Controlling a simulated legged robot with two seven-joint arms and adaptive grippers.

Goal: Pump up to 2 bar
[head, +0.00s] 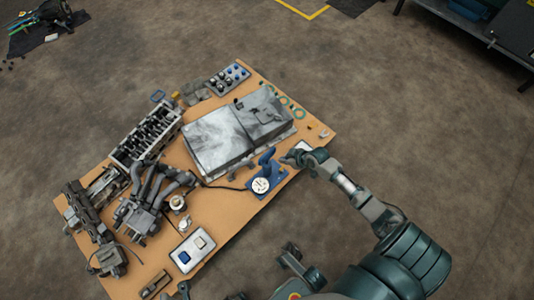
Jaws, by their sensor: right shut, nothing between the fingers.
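A small blue hand pump (267,161) stands on the right part of the wooden board. A round white gauge (260,185) sits at its front on a blue base; its needle is too small to read. A dark hose runs left from it. My right gripper (290,158) is shut and empty, just right of the pump's upper part. I cannot tell whether it touches the pump.
A silver metal case (222,137) lies behind the pump. An engine block (147,138), dark manifold parts (150,203) and a white tray (191,250) fill the left side. The board (228,212) is bare in front of the pump. Open floor surrounds it.

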